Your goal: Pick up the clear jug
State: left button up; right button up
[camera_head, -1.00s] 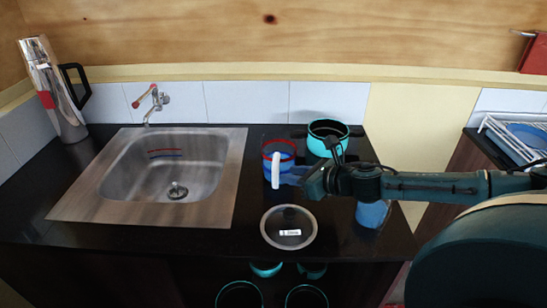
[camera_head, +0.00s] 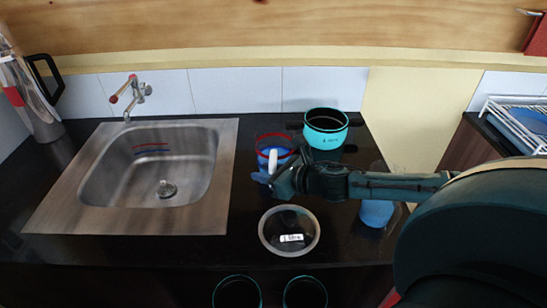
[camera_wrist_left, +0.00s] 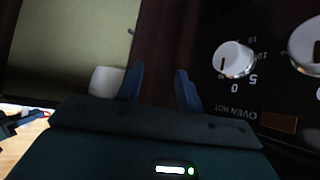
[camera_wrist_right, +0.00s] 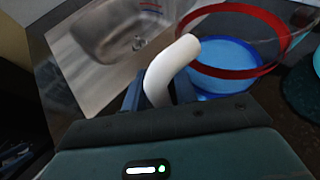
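The clear jug (camera_head: 276,150) stands on the black counter right of the sink, with a red rim, blue lower part and white handle (camera_head: 272,161). My right gripper (camera_head: 266,178) is low at the jug's handle side. In the right wrist view the jug (camera_wrist_right: 240,45) is just beyond the fingers, and its white handle (camera_wrist_right: 168,70) shows between the two open fingers (camera_wrist_right: 158,90). Whether they touch it I cannot tell. My left gripper (camera_wrist_left: 158,82) is open and empty, in front of the oven knobs in the left wrist view.
A turquoise pot (camera_head: 326,135) stands behind and right of the jug. A round glass lid (camera_head: 289,231) lies in front. A blue container (camera_head: 376,212) stands under my right arm. The sink (camera_head: 150,170) is left, with a tall steel flask (camera_head: 30,95) beyond it.

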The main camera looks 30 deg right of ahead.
grip_shut()
jog(key=shift+r, duration=0.3)
dwell(0.5)
